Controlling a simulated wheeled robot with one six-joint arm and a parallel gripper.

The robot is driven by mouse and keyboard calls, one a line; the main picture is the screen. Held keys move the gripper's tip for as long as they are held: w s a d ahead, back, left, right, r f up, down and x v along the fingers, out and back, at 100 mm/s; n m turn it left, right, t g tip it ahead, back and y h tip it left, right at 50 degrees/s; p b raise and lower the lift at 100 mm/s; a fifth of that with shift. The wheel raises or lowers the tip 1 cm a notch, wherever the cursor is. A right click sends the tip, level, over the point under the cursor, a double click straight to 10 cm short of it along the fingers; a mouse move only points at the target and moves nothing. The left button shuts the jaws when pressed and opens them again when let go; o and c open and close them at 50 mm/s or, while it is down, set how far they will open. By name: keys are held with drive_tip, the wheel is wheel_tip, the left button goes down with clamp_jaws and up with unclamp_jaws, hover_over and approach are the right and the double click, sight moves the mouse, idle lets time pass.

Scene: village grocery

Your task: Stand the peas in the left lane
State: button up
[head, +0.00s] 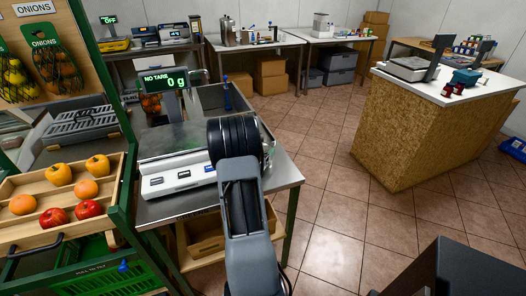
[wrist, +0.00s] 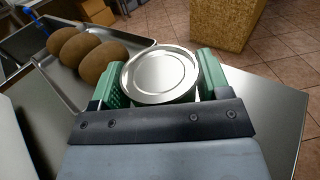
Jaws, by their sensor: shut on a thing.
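My gripper (wrist: 160,82) shows in the wrist view with its two green fingers on either side of a round metal can (wrist: 160,72). It is shut on the can, whose silver lid faces the camera. The can's label is hidden, so I cannot read whether it is the peas. In the head view my arm hides the gripper and the can. I cannot make out a left lane in either view.
In the wrist view several brown potato-like things lie in a metal tray (wrist: 71,94) left of the can. In the head view a scale (head: 178,180) reading 0 g stands by my arm. A fruit crate (head: 34,240) is at left. A wooden counter (head: 420,135) stands right; tiled floor is clear between.

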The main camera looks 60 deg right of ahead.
drive_tip(key=shift+f+b, duration=0.2)
drive_tip(key=shift+b, duration=0.1)
drive_tip(key=o, duration=1)
drive_tip(key=shift+r, duration=0.1)
drive_tip(key=shift+o, duration=0.2)
drive_tip(key=shift+r+p, duration=0.3)
drive_tip(key=shift+p, duration=0.15)
drive_tip(key=a+b, duration=0.1)
drive_tip(key=a, duration=0.5)
drive_tip(key=shift+f, duration=0.15)
drive_tip(key=shift+s+a, duration=0.1)
drive_tip(key=shift+a, duration=0.75)
